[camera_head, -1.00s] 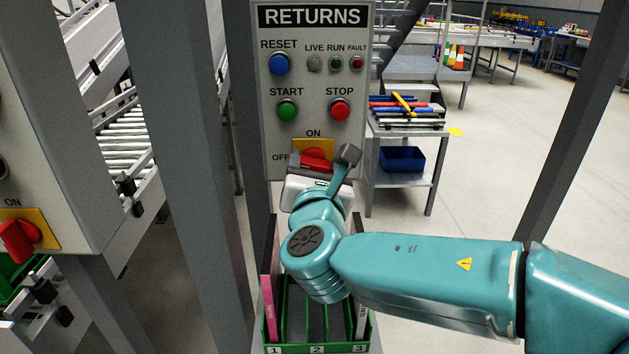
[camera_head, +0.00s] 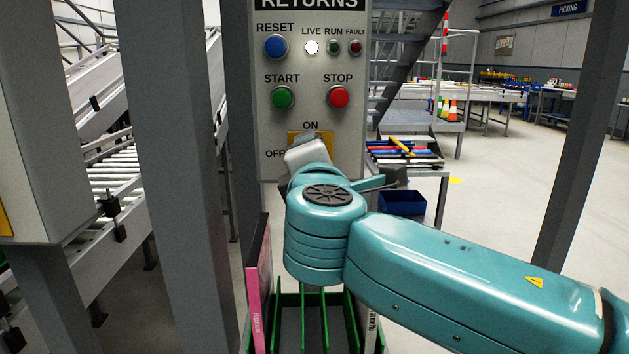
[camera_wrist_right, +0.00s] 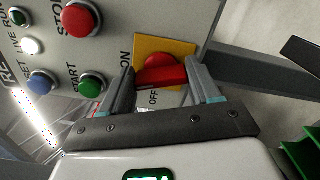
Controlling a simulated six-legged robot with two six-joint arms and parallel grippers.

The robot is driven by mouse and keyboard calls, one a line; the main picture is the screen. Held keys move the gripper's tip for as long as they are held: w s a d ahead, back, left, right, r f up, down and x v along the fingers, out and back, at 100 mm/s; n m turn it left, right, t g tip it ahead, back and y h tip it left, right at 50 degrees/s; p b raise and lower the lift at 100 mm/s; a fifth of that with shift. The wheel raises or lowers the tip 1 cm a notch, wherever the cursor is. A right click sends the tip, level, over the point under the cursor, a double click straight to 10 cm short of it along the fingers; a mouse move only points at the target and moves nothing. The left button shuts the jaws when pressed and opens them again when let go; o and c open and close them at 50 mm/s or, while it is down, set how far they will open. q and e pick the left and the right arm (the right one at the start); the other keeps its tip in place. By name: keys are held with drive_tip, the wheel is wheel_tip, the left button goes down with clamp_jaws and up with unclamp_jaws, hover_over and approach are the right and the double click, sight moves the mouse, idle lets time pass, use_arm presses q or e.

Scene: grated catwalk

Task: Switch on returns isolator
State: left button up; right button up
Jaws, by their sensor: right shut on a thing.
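The grey RETURNS panel (camera_head: 350,125) stands ahead. Its isolator is a red rotary handle (camera_wrist_right: 162,74) on a yellow plate (camera_wrist_right: 150,47), with ON and OFF labels. In the right wrist view the handle lies along the panel's up-down line, toward ON. My right gripper (camera_wrist_right: 160,84) is shut on the handle, one finger at each end. In the head view my right gripper (camera_head: 308,148) hides the handle, and only part of the plate shows. The LIVE lamp (camera_head: 312,47) glows white. My left gripper is in neither view.
The panel carries a blue RESET button (camera_head: 275,47), a green START button (camera_head: 283,97) and a red STOP button (camera_head: 339,96). A green divided tray (camera_head: 350,320) sits below. Grey posts (camera_head: 180,150) stand left. A side table with coloured items (camera_head: 405,152) stands behind, right.

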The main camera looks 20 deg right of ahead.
drive_tip(key=m+b, duration=0.3)
drive_tip(key=m, duration=0.1)
drive_tip(key=shift+f, duration=0.1)
idle(0.7)
drive_tip(key=o, duration=0.9)
drive_tip(key=shift+o, duration=0.8)
drive_tip(key=shift+w, duration=0.15)
